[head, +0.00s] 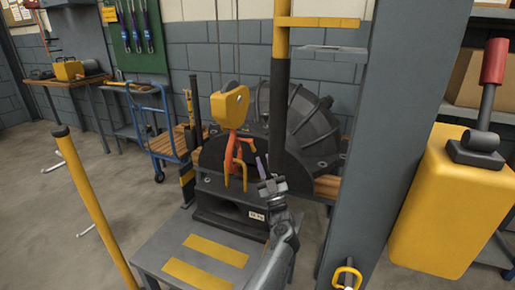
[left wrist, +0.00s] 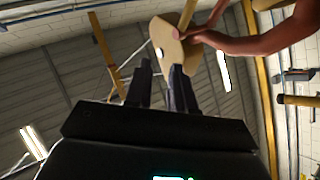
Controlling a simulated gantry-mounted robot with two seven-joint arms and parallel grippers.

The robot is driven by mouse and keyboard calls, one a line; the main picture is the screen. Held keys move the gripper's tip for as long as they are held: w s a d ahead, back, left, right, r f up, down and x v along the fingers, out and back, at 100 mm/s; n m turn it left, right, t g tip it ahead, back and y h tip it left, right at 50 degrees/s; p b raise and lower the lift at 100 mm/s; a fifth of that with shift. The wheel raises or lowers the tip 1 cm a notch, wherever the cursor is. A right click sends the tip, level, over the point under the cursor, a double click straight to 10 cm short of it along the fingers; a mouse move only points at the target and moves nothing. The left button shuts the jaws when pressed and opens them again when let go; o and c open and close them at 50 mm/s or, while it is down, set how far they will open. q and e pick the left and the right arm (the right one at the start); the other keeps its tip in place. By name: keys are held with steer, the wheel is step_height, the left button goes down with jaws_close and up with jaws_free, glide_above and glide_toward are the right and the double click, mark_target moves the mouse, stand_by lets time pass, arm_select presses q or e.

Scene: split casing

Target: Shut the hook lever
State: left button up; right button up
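An orange hook (head: 235,155) hangs under a yellow hook block (head: 230,107) on cables, in front of the dark casing. My left gripper (head: 270,188) is just right of and below the hook. In the left wrist view its two dark fingers (left wrist: 163,85) stand apart, with no object seen clamped between them. There the reddish hook (left wrist: 250,42) and the pale block (left wrist: 172,45) appear beyond the fingertips; contact is unclear. My right gripper is not in view.
A dark round casing (head: 292,120) stands behind the hook. A labelled dark block (head: 230,213) sits below it, behind a grey platform with yellow stripes (head: 205,274). A grey column and a yellow box (head: 440,215) with a red-handled lever (head: 493,62) stand at right.

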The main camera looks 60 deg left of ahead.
arm_select(q)
steer(key=shift+s+d+p, duration=0.15)
steer(key=shift+d+p, duration=0.2)
steer(key=shift+d, duration=0.7)
steer(key=shift+s+d+p, duration=0.15)
steer(key=shift+d+p, duration=0.2)
steer(key=shift+d, duration=0.7)
